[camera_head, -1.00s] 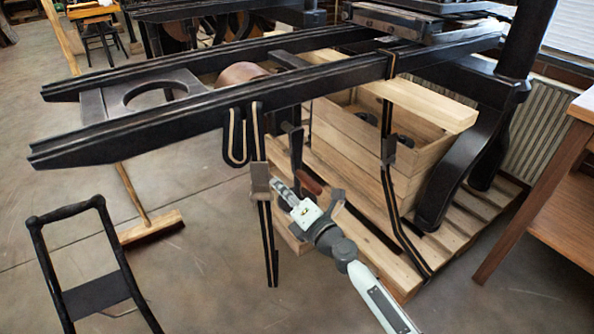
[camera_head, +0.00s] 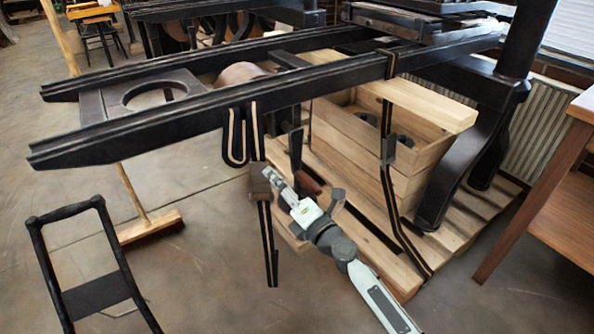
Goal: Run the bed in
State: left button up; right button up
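The hand press has two long black rails (camera_head: 180,122) running from the left end back to the upper right. A flat dark bed (camera_head: 392,22) lies on the rails at the upper right, near the black upright. A crank arm (camera_head: 296,150) with a reddish-brown handle (camera_head: 308,184) hangs below the near rail. My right gripper (camera_head: 300,190) reaches in from the lower right, its fingers spread wide. The handle appears between or just behind the fingers; I cannot tell whether they touch. My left gripper is not in view.
A wooden crate (camera_head: 345,140) stands on a pallet under the press. Black straps (camera_head: 266,230) hang from the near rail. A broom (camera_head: 150,228) and a black cart frame (camera_head: 95,297) are at left. A wooden table (camera_head: 545,185) stands at right.

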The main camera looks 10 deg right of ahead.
jog(key=v, duration=0.9)
jog(key=shift+b, duration=0.3)
jog(key=shift+w, duration=0.15)
dwell(0.3)
jog(key=x, duration=0.8)
jog(key=shift+w+f+n+p, duration=0.3)
jog(key=shift+w+f+n, duration=0.1)
